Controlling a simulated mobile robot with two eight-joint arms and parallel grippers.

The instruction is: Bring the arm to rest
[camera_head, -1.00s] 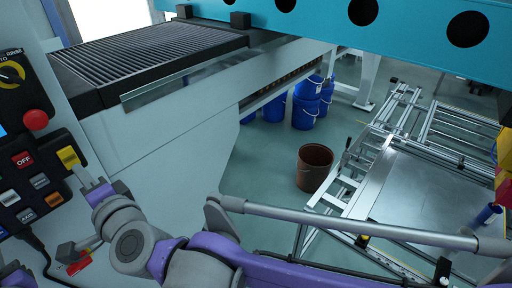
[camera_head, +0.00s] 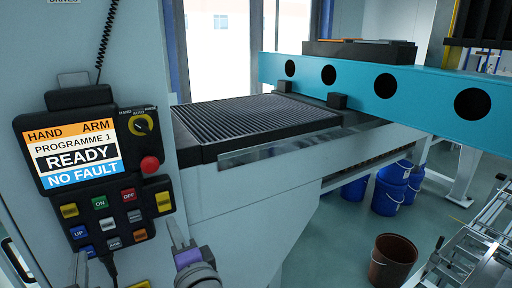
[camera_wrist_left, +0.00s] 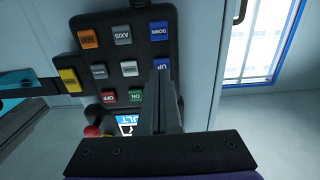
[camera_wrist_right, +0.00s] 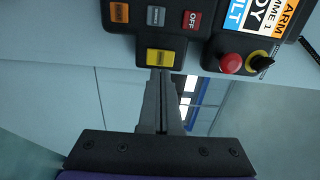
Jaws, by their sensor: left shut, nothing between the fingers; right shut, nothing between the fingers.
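The control pendant (camera_head: 96,175) hangs on the pale machine panel, with a lit screen (camera_head: 74,155) reading "HAND ARM, PROGRAMME 1, READY, NO FAULT". My left gripper (camera_head: 78,258) is shut and empty at the pendant's lower edge in the head view. In the left wrist view its fingers (camera_wrist_left: 161,75) reach over the button rows near the blue UP button (camera_wrist_left: 163,68). My right gripper (camera_head: 174,230) is shut and empty just below the yellow button (camera_head: 163,201). In the right wrist view its tips (camera_wrist_right: 159,73) lie close under that button; contact cannot be told.
A red knob (camera_head: 150,164) and a black-yellow rotary switch (camera_head: 141,124) stick out at the pendant's right. A ribbed conveyor bed (camera_head: 255,122) and a teal beam (camera_head: 400,95) lie beyond. Blue buckets (camera_head: 390,190) and a brown bin (camera_head: 393,262) stand on the floor at right.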

